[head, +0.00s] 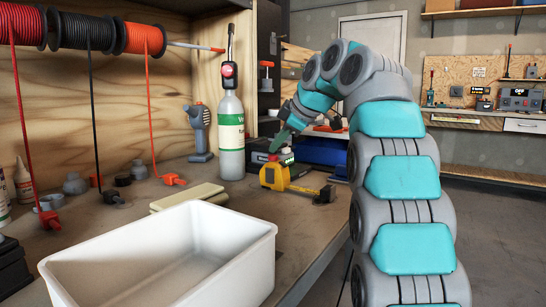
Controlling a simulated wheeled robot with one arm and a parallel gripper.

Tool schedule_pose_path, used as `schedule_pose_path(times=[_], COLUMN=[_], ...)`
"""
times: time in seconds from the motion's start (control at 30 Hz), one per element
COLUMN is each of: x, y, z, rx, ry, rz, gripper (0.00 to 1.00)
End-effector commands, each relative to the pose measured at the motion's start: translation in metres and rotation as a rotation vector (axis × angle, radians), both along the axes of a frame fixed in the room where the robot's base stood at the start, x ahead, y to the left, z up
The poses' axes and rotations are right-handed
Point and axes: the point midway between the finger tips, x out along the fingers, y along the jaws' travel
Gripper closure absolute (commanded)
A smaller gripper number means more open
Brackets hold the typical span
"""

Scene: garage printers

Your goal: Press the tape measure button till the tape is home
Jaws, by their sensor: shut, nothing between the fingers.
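The yellow tape measure (274,176) stands on the workbench near its right edge. Its yellow tape (304,189) sticks out to the right along the bench, with a dark end piece (325,194). My gripper (273,150) is shut and empty. Its tip is right above the top of the tape measure; I cannot tell whether it touches. The button is not clear to see at this size.
A white bin (165,258) stands in front on the workbench (305,225). A gas bottle (231,135) and a grey tool (199,133) stand behind. Wire spools (90,33) hang at upper left. A blue box (322,151) lies behind the tape measure.

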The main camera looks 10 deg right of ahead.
Motion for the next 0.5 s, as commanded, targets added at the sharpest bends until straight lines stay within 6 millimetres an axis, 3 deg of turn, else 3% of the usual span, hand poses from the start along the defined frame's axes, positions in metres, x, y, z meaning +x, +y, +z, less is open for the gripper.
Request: schedule_pose_path(times=[0.5], x=[0.0], y=[0.0003], z=[-0.0057], rx=[0.0], ry=[0.0], rz=[0.0], gripper=[1.0])
